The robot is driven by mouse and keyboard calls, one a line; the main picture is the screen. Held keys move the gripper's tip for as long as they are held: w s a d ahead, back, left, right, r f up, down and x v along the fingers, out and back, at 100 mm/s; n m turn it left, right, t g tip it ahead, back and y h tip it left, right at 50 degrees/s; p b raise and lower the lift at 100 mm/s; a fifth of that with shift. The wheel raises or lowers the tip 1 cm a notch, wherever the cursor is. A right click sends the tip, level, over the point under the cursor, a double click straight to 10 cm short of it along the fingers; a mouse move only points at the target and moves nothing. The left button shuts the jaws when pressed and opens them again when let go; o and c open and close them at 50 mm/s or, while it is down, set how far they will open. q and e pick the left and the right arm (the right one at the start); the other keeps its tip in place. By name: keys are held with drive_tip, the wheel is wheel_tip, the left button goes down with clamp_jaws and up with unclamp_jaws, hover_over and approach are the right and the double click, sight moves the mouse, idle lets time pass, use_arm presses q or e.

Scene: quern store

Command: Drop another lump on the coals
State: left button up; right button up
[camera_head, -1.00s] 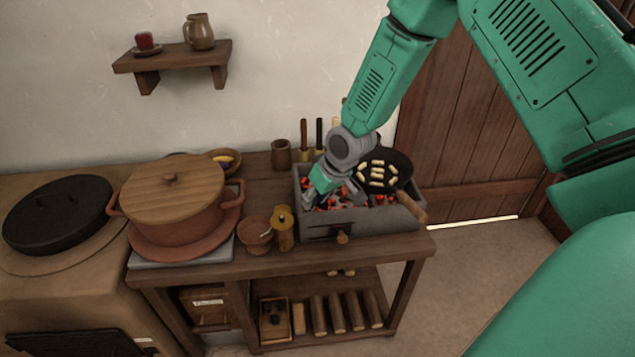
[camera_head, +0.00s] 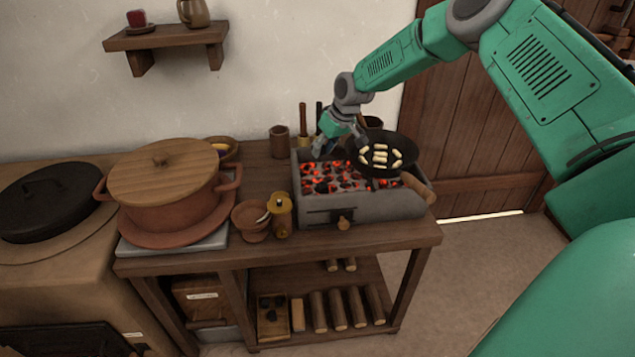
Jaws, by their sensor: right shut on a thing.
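The coals (camera_head: 345,179) glow orange-red among dark pieces in the grey open brazier (camera_head: 385,208) on the table. A darker lump (camera_head: 321,186) shows at their front left. Black lumps (camera_head: 271,316) lie in a small wooden box (camera_head: 262,332) on the lower shelf. My right gripper (camera_head: 329,148) is over the brazier's back left edge, above and behind the coals. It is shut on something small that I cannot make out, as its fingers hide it. My left gripper is not in view.
A black pan (camera_head: 405,147) with pale pieces sits over the brazier's right part, its handle (camera_head: 418,187) toward the front. Upright tool handles (camera_head: 303,120) and a brown cup (camera_head: 279,142) stand behind. A lidded pot (camera_head: 170,205) stands left, a yellow jar (camera_head: 280,214) nearer the brazier.

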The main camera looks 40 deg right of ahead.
drive_tip(key=shift+w+d, duration=0.15)
drive_tip(key=shift+w, duration=0.05)
idle(0.4)
drive_tip(key=o, duration=0.9)
drive_tip(key=shift+o, duration=0.2)
drive_tip(key=shift+r, duration=0.15)
drive_tip(key=v, duration=1.1)
drive_tip(key=shift+r, duration=0.25)
drive_tip(key=shift+s+d+f, duration=0.1)
drive_tip(key=shift+s, duration=0.1)
